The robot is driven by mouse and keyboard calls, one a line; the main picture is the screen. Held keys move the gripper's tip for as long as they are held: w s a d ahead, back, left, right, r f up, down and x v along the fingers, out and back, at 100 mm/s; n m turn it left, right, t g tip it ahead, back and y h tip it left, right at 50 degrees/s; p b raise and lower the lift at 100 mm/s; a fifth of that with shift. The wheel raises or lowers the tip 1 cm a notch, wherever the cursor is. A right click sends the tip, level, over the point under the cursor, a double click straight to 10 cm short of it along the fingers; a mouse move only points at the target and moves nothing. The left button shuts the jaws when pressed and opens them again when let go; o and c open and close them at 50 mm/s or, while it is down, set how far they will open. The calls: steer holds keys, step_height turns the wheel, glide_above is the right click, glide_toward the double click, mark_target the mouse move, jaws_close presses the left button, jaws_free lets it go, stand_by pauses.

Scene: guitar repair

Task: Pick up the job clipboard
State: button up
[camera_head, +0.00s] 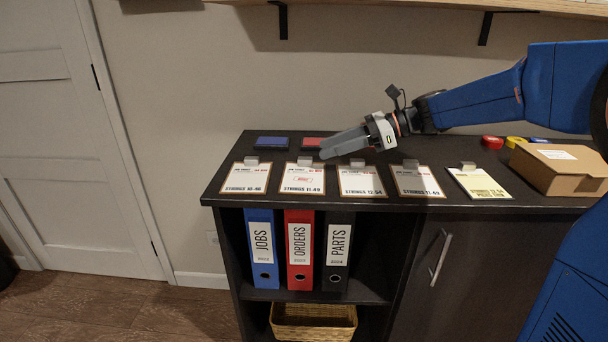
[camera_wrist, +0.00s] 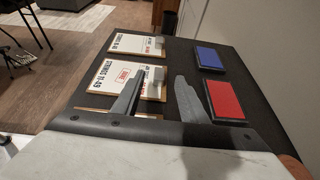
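Several clipboards with printed sheets lie in a row on the dark cabinet top. The leftmost (camera_head: 246,179) reads STRINGS 10-46. The second (camera_head: 303,180), STRINGS 11-49, bears a red stamp; it also shows in the wrist view (camera_wrist: 112,80). The third (camera_head: 362,184) reads STRINGS 12-54, and the fourth (camera_head: 416,184) reads STRINGS 11-49. Their small header text is too blurred to tell. My gripper (camera_head: 328,150) is above the cabinet top near the clip ends of the second and third clipboards. In the wrist view its fingers (camera_wrist: 160,75) are apart, with nothing held between them.
A blue pad (camera_head: 271,143) and a red pad (camera_head: 313,142) lie behind the clipboards. A yellowish sheet (camera_head: 481,185) and a cardboard box (camera_head: 561,172) are to the right. Small coloured round items (camera_head: 492,142) sit behind them. The wall rises behind the cabinet.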

mark_target(307, 158)
steer(key=shift+f+x, duration=0.15)
steer(key=shift+x, duration=1.3)
steer(key=shift+f+x, duration=0.2)
steer(key=shift+x, duration=1.2)
steer(key=shift+d, duration=0.1)
jaws_close()
